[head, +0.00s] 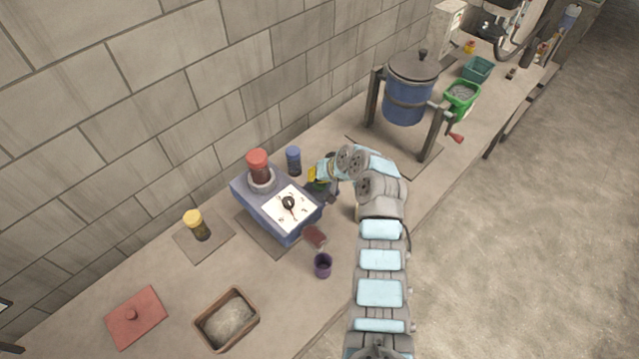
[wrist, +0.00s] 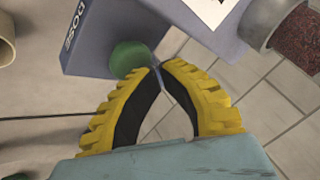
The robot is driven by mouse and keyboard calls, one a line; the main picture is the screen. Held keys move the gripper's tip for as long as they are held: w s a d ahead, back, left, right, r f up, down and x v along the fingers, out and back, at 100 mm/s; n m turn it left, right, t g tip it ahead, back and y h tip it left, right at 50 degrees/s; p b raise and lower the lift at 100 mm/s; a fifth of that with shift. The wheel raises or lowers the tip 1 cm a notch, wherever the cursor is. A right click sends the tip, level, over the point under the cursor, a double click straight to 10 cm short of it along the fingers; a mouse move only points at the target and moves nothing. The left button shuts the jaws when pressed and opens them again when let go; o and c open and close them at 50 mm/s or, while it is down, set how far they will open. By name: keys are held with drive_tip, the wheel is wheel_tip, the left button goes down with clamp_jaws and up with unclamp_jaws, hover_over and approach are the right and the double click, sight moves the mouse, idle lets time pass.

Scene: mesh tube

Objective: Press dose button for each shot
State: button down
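The blue dosing machine (head: 243,193) stands on the bench with a white dial plate (head: 290,207) and black knob on its front. In the wrist view its side (wrist: 100,35) bears the word DOSE beside a round green button (wrist: 129,58). A red-lidded jar (head: 258,163) sits upside down or upright, I cannot tell which, in the machine's grey collar; its dark red grains (wrist: 304,32) show in the wrist view. My gripper (wrist: 158,67) has yellow fingers with tips together, empty, right beside the button. I cannot tell whether they touch. In the head view my gripper (head: 316,176) is at the machine's right side.
A blue-lidded jar (head: 293,160) stands behind my gripper. A purple cup (head: 323,266) stands in front of the machine. A blue drum (head: 405,103) on a stand is right.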

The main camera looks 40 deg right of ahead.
sight(315, 183)
drive_tip(key=shift+f+b, duration=0.55)
drive_tip(key=shift+f, duration=0.25)
idle(1.0)
drive_tip(key=shift+r, duration=0.1)
drive_tip(key=shift+r+p, duration=0.55)
drive_tip(key=shift+r, duration=0.55)
drive_tip(key=shift+r, duration=0.1)
drive_tip(key=shift+r+p, duration=1)
drive_tip(key=shift+r, duration=1.4)
drive_tip(key=shift+w+r, duration=0.1)
